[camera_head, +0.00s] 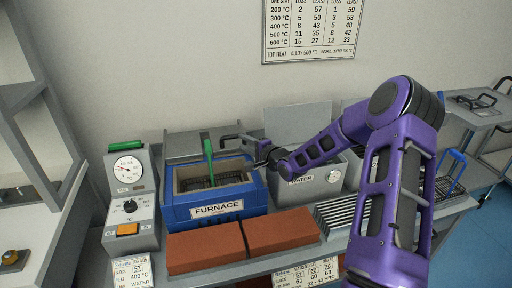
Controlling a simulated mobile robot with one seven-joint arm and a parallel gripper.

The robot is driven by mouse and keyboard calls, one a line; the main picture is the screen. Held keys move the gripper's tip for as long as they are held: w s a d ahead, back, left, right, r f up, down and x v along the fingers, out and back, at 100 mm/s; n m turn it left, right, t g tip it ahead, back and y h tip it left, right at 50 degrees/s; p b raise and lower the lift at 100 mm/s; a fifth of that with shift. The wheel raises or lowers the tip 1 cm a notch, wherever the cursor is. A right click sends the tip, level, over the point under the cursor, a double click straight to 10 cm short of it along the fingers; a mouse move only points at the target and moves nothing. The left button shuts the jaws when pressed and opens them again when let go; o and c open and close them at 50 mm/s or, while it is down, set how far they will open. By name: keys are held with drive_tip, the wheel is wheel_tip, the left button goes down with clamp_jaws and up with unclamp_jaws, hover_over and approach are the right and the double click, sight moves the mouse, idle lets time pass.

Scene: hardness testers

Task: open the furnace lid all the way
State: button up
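The blue furnace (218,209) stands on the bench left of centre, with its label facing me. Its top opening is uncovered, showing a pale lining and a dark wire basket (196,183) with an upright green handle (208,150). A flat grey panel, apparently the furnace lid (183,145), lies behind the opening. A dark bar handle (232,137) shows at its right end. My gripper (258,150) is beside the furnace's back right corner, close to that bar. Its fingers are small and partly hidden, so I cannot tell whether they are open or touch the bar.
A control box (130,198) with a dial and orange button stands left of the furnace. Two red-brown bricks (243,242) lie in front. The grey water tank (305,190) is close on the right, under my arm. A rack of metal bars (335,216) lies front right.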

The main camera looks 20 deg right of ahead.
drive_tip(key=v, duration=0.6)
drive_tip(key=shift+s+p, duration=0.25)
drive_tip(key=shift+p, duration=0.05)
drive_tip(key=shift+w, duration=0.1)
